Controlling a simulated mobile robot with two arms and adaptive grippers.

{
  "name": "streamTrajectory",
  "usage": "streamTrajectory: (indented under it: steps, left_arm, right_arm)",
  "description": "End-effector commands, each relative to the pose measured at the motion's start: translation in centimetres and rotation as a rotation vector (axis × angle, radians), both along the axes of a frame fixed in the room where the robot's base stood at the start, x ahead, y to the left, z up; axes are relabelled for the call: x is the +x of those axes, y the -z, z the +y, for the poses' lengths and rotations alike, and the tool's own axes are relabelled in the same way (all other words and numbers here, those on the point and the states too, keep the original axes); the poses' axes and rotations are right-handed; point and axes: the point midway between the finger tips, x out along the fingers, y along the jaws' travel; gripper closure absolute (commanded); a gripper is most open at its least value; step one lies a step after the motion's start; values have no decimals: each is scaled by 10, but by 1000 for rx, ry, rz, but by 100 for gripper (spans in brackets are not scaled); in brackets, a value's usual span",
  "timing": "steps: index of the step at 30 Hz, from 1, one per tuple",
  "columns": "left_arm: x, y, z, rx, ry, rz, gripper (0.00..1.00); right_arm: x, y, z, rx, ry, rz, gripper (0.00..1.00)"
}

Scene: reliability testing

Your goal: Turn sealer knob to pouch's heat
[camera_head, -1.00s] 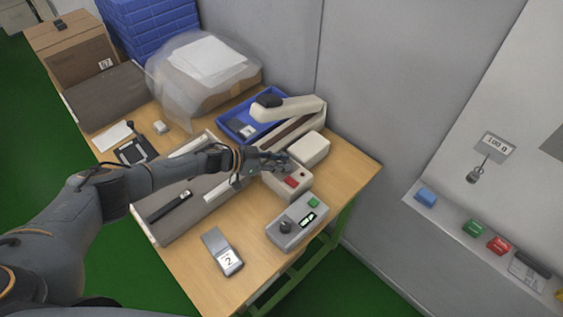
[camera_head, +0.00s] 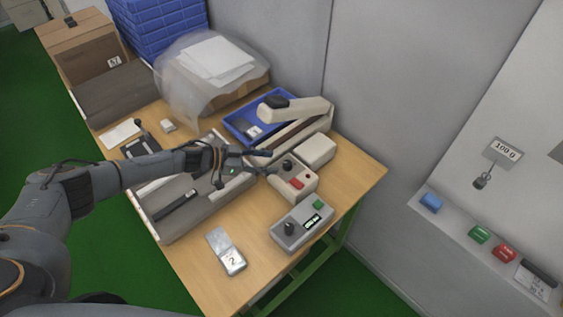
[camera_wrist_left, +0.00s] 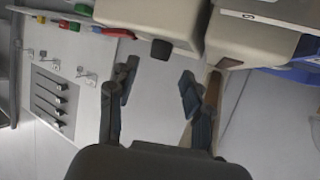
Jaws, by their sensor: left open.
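The sealer's cream control box (camera_head: 304,188) stands near the table's right end, with a black knob (camera_head: 287,164) and a red switch (camera_head: 296,183) on top. The long-armed sealer (camera_head: 300,112) is behind it. My left gripper (camera_head: 262,162) is open and empty, just left of the knob and apart from it. In the left wrist view the knob (camera_wrist_left: 161,50) lies ahead of the gap between the open fingers (camera_wrist_left: 155,90). A silver pouch (camera_head: 226,252) marked "2" lies at the table's front. My right gripper is not in view.
A grey box (camera_head: 290,232) with a dial, small display and green button stands in front of the control box. A blue tray (camera_head: 238,127) and a plastic-wrapped carton (camera_head: 205,75) are behind. A wall (camera_head: 375,140) rises beyond. Bare table surrounds the pouch.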

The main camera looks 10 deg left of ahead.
Motion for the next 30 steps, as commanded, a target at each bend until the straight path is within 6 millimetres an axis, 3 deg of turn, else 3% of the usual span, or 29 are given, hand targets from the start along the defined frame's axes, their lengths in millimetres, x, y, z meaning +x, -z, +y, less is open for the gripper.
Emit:
streamTrajectory:
  steps: [3, 9, 30]
  left_arm:
    - [-11, -9, 21, 2, -1, -1, 50]
    - [-21, -18, 38, 0, 0, 0, 50]
    - [-23, -20, 41, 0, 0, 0, 50]
  right_arm:
    - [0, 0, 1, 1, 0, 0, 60]
    - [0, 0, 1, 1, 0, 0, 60]
    - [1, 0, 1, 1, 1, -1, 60]
